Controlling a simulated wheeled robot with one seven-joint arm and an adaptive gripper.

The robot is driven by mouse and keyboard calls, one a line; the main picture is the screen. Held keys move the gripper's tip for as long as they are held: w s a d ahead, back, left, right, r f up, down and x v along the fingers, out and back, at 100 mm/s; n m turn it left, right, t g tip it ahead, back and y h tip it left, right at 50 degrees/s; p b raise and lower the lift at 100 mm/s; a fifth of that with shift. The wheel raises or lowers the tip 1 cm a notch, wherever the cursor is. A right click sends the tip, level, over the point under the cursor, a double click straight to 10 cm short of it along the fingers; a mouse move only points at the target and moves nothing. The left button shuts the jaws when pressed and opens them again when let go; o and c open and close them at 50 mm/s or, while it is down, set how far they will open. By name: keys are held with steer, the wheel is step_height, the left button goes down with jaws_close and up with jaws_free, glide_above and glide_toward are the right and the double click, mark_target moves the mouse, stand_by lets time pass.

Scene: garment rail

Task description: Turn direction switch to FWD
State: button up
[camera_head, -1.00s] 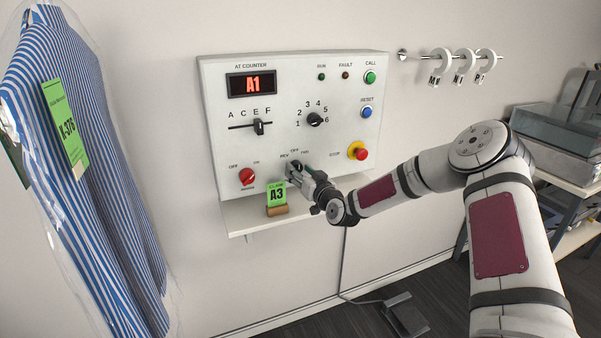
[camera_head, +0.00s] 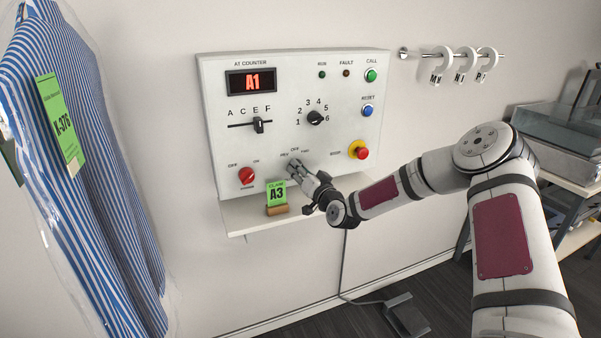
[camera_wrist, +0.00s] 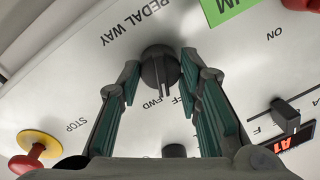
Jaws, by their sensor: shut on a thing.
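The direction switch is a black round knob (camera_wrist: 160,68) on the white control panel (camera_head: 225,130). In the wrist view it sits between the fingertips of my gripper (camera_wrist: 160,72), which is shut on it. The knob's pale pointer mark faces the space between the FWD label (camera_wrist: 152,103) and the partly covered OFF label.
A red rotary switch (camera_head: 246,175) is to the left and a red stop button (camera_head: 361,153) to the right. A bagged striped shirt (camera_head: 75,160) hangs at left.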

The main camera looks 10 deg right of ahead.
steer(key=shift+m+b, duration=0.3)
steer(key=shift+m, duration=1.6)
steer(key=o, duration=1.2)
steer(key=v, duration=1.2)
steer(key=shift+f, duration=0.1)
steer(key=shift+a, duration=0.1)
